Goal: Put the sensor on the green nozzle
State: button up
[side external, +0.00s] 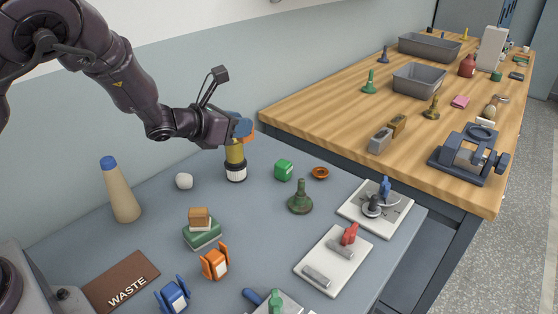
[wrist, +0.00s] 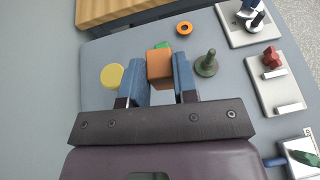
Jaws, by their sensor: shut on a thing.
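My gripper (side external: 243,128) has blue fingertips and is shut on an orange block (wrist: 160,67), which I take to be the sensor. In the side view a bit of this block (side external: 250,133) shows beside the fingers, in the air near the top of the yellow cylinder. The green nozzle (side external: 300,198) stands upright on the grey table, to the right of and lower than my gripper in the side view. In the wrist view the nozzle (wrist: 207,65) is just right of the right finger, apart from the block. The nozzle's top is bare.
White plates with a red handle (side external: 349,234) and a blue handle (side external: 385,187) are to the right. A blue-tipped cone (side external: 120,190) stands left.

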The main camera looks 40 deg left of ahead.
jog(key=d, duration=0.2)
jog(key=n+y, duration=0.1)
jog(key=y, duration=0.1)
send_over(279, 166)
notch_tip(279, 166, down, 10)
jog(key=shift+f, duration=1.55)
jog(key=shift+f, duration=0.1)
jog(key=o, duration=0.9)
